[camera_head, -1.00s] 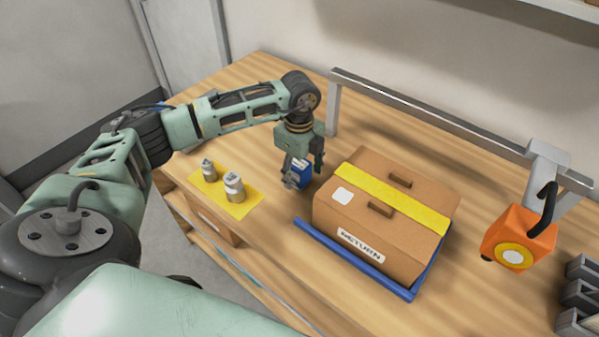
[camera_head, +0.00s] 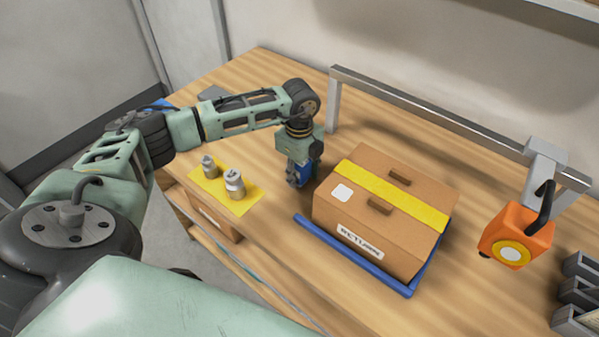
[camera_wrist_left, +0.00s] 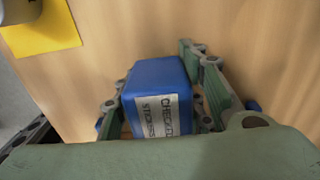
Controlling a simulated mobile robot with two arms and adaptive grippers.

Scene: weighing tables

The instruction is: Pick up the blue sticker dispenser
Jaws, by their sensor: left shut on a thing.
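The blue sticker dispenser (camera_wrist_left: 152,82) is a blue block with a pale label reading "CHECKED STICKERS" in the left wrist view. It sits between the two fingers of my left gripper (camera_wrist_left: 160,110), which is shut on it. In the head view my left gripper (camera_head: 299,178) points down at the table, left of the brown box. Only a little blue of the dispenser (camera_head: 313,171) shows there behind the fingers. I cannot tell whether the dispenser touches the table. My right gripper is not in view.
A brown carton (camera_head: 337,219) labelled RETURN with yellow tape stands on a blue tray (camera_head: 352,262), close to the gripper's right. Metal weights (camera_head: 234,184) stand on a yellow mat (camera_head: 246,201) to the left. An orange device (camera_head: 515,236) hangs from a metal rail (camera_head: 430,115).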

